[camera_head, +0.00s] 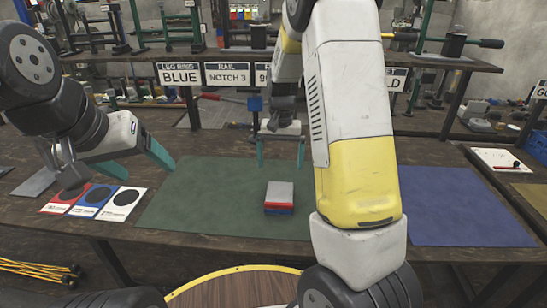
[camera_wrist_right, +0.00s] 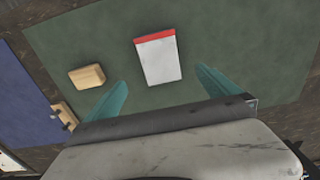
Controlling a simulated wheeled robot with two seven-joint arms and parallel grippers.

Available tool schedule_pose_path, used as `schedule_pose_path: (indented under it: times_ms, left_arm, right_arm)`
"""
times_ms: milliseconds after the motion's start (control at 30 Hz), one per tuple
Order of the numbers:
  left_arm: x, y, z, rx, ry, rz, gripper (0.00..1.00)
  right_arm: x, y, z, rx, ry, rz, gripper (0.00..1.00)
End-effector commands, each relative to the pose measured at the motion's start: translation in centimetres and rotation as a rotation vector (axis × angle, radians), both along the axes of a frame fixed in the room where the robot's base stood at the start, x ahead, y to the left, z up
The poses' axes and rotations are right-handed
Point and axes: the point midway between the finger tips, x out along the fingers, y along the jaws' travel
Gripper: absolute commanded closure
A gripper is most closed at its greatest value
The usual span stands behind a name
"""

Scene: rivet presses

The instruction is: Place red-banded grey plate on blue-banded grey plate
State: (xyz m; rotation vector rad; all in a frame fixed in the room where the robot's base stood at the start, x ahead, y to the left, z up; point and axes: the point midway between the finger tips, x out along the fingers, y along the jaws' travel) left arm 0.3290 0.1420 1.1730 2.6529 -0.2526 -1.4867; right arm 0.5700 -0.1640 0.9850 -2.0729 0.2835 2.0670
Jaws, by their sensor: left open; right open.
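A small grey plate stack (camera_head: 279,193) lies on the green mat, with red and blue bands on its near face. The right wrist view shows a pale grey plate top with a red band (camera_wrist_right: 158,58) along one edge; no blue band shows there. My right gripper (camera_head: 281,164) is open and empty above and just behind the stack; its fingers also show in the right wrist view (camera_wrist_right: 162,84), pointing toward the plate. My left gripper (camera_head: 150,172) is open and empty over the table, left of the mat.
Red, blue and black-marked cards (camera_head: 92,203) lie at the left. A wooden block (camera_wrist_right: 87,77) on the green mat (camera_head: 195,205) is hidden by my right arm in the head view. A blue mat (camera_head: 455,208) is clear. Signs and rivet presses stand behind.

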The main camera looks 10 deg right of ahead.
Motion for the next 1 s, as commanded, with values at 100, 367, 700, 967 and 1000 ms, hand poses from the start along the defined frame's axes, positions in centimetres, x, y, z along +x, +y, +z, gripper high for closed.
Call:
schedule_pose_path:
  times_ms: [100,367,700,967,1000]
  left_arm:
    - [0.0,0.0,0.0,0.0,0.0,0.0,0.26]
    - [0.0,0.0,0.0,0.0,0.0,0.0,0.26]
    - [0.0,0.0,0.0,0.0,0.0,0.0,0.26]
    - [0.0,0.0,0.0,0.0,0.0,0.0,0.26]
    - [0.0,0.0,0.0,0.0,0.0,0.0,0.26]
  right_arm:
    - [-1.2,0.2,2.6,0.036,-0.037,0.012,0.0]
    - [-8.3,1.0,11.9,0.148,-0.213,0.105,0.0]
    - [-19.9,1.9,18.3,0.147,-0.471,0.264,0.0]
    - [-23.9,2.1,18.8,0.103,-0.563,0.32,0.0]
    - [-24.0,2.1,18.8,0.1,-0.565,0.322,0.0]
